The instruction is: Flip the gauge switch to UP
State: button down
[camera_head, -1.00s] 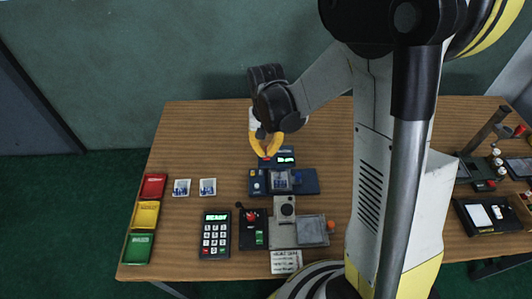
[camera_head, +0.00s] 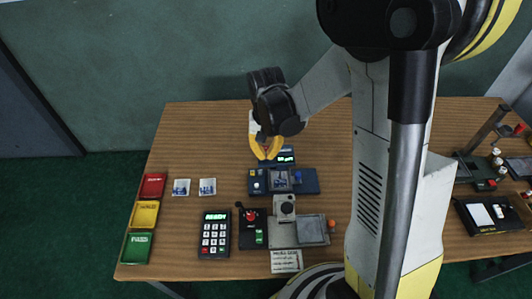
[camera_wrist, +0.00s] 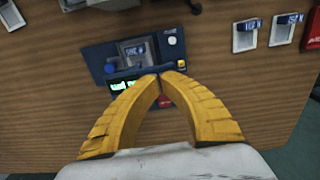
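My gripper (camera_head: 266,158) has two yellow fingers and points down over the back of a dark blue device (camera_head: 310,186). In the wrist view, the fingertips (camera_wrist: 160,75) meet, with nothing visible held between them. The device shows there too (camera_wrist: 96,58), with a lit green display (camera_wrist: 118,86) by the left finger. A small yellow part (camera_wrist: 181,64) and a white round button (camera_wrist: 172,41) are near its right end. I cannot tell which part is the gauge switch or its position; the fingers hide some of the device. A red patch (camera_wrist: 165,101) shows between the fingers.
A keypad (camera_head: 214,235), a red-knobbed joystick box (camera_head: 252,230) and a grey machine (camera_head: 283,232) stand in front. Red, yellow and green trays (camera_head: 145,214) line the left edge. Table around the cards is clear.

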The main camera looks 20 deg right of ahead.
aim_at(266, 155)
jog(key=shift+s+a+f+b, duration=0.1)
jog(key=shift+s+f+b, duration=0.1)
jog(key=shift+f+b, duration=0.25)
jog(key=shift+s+f+b, duration=0.15)
jog(key=shift+f+b, duration=0.2)
jog(key=shift+f, duration=0.15)
jog(key=r+p, duration=0.2)
jog(key=shift+w+r, duration=0.2)
jog(key=shift+r, duration=0.1)
jog(key=r+p, duration=0.1)
jog(key=w+r+p, duration=0.1)
jog(key=shift+w+d+r+p, duration=0.25)
jog(key=shift+w+d+p, duration=0.05)
jog(key=shift+d, duration=0.05)
jog(key=shift+w+r, duration=0.1)
jog(key=shift+r, duration=0.25)
jog(key=shift+s+r+p, duration=0.2)
jog(key=shift+r+p, duration=0.3)
jog(key=shift+p, duration=0.05)
jog(key=shift+f, duration=0.1)
jog(key=shift+s+a, duration=0.1)
jog(key=shift+s, duration=0.1)
